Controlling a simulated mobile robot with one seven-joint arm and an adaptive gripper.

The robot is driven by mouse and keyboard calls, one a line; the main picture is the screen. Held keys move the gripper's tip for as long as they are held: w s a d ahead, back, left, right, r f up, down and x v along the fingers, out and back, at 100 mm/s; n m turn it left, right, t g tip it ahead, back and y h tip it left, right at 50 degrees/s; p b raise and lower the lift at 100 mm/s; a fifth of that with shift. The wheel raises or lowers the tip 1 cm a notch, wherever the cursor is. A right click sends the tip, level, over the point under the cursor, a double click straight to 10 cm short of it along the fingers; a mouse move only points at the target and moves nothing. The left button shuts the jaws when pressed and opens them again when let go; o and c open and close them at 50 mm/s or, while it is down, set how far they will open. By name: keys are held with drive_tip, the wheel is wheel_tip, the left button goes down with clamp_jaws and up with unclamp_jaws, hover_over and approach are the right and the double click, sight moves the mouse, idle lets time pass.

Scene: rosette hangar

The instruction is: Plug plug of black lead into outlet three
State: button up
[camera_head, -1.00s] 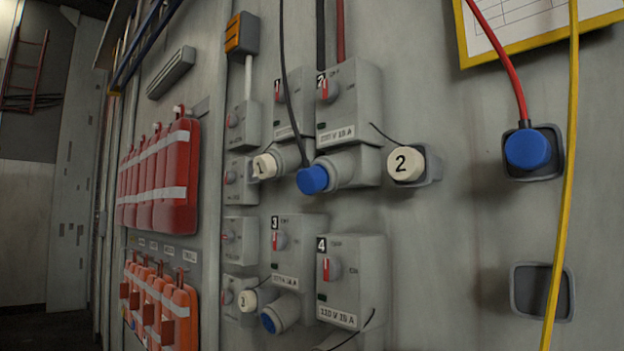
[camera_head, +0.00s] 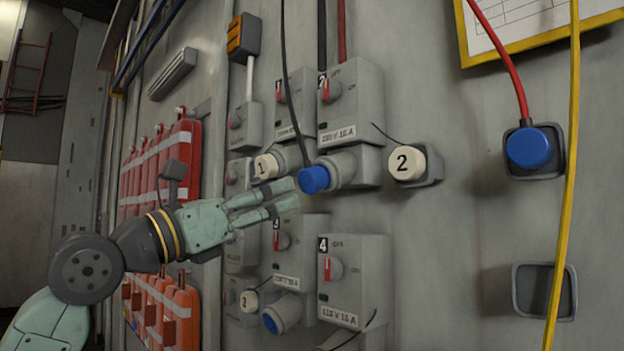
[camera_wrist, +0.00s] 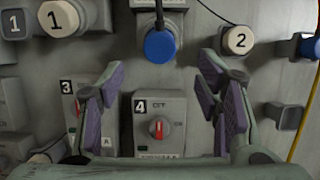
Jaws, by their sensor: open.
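The black lead (camera_head: 288,90) hangs down to its blue plug (camera_head: 314,180), which sits at the round socket (camera_head: 345,168) under box 2. The plug also shows at the top centre of the wrist view (camera_wrist: 160,45). Box 3 (camera_head: 292,250) is below; its outlet three (camera_head: 285,312) has a blue face and holds no lead. A cream cap marked 3 (camera_head: 249,301) is beside it. My gripper (camera_head: 294,196) is open and empty, just below and left of the plug in the head view. In the wrist view my gripper (camera_wrist: 160,72) has the plug beyond and above its fingertips. Outlet three is hidden there.
Box 4 (camera_head: 352,275) is beside box 3. Caps 1 (camera_head: 266,165) and 2 (camera_head: 407,162) flank the plug. A red lead's blue plug (camera_head: 528,147) sits in a holder at right; an empty holder (camera_head: 543,291) is below. A yellow cable (camera_head: 567,170) hangs there.

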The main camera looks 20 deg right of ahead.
sight(306, 183)
idle(0.3)
drive_tip(key=p+x, duration=0.2)
drive_tip(key=x, duration=0.5)
drive_tip(key=shift+w+d+r+p, duration=0.1)
drive_tip(key=shift+d+r+p, duration=0.15)
drive_tip(key=shift+p, duration=0.15)
drive_tip(key=shift+w+d+r, duration=0.1)
drive_tip(key=shift+w+d, duration=0.15)
drive_tip(key=shift+d, duration=0.4)
drive_tip(key=shift+c, duration=0.5)
clamp_jaws()
idle(0.6)
drive_tip(key=shift+b+v, duration=1.15)
drive_tip(key=shift+v, duration=1.85)
